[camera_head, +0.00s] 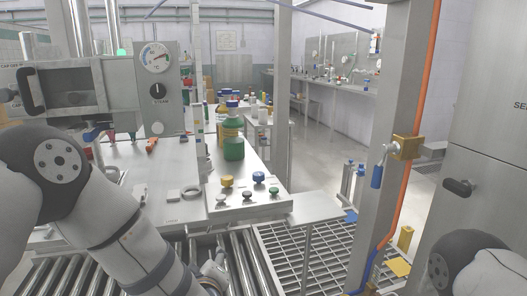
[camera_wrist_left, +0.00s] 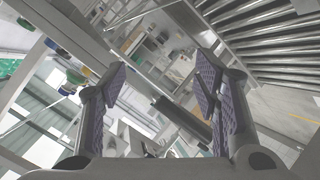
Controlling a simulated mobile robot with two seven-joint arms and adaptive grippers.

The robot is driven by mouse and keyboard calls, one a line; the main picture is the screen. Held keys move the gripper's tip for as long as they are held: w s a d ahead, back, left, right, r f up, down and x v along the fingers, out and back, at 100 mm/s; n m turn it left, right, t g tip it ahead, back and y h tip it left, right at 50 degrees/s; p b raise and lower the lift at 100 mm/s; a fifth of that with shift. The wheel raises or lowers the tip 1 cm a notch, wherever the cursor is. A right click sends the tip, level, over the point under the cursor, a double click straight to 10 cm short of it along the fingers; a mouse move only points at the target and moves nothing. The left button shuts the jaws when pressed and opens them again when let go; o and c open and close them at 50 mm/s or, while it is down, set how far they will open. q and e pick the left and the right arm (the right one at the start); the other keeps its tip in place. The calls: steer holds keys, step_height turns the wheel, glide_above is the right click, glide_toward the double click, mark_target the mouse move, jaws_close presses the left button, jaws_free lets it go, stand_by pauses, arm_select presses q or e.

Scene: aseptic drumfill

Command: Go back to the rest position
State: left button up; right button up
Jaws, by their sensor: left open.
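My left arm (camera_head: 105,225) comes in from the left in the head view and reaches down over the rollers. Only a small part near my left gripper (camera_head: 215,272) shows at the bottom edge there. In the left wrist view my left gripper (camera_wrist_left: 160,88) is open, its two padded fingers apart, with nothing between them. Part of my right arm (camera_head: 472,268) shows at the lower right of the head view. My right gripper is out of view.
A button box (camera_head: 247,205) sits at the front of a white worktop (camera_head: 160,210). A green bottle (camera_head: 233,147) stands behind it. A dial panel (camera_head: 157,85) is at upper left. The roller conveyor (camera_head: 245,265) lies below. A post (camera_head: 375,150) with an orange pipe stands right.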

arm_select(q)
steer(key=s+a+f+m+g+h, duration=0.1)
steer(key=s+a+f+m+g, duration=0.2)
steer(key=s+f, duration=0.6)
steer(key=s+a+f+m+g+h, duration=0.1)
steer(key=s+f+m+g, duration=0.25)
steer(key=s+f, duration=0.6)
steer(key=s+a+m+g, duration=0.2)
steer(key=s+a+g, duration=0.1)
steer(key=s, duration=1.1)
steer(key=s+a+m+g, duration=0.2)
steer(key=s+g, duration=0.3)
steer(key=s, duration=0.9)
steer(key=shift+s+a+g, duration=0.3)
steer(key=shift+a+g, duration=0.05)
steer(key=shift+a, duration=0.1)
steer(key=shift+r, duration=0.1)
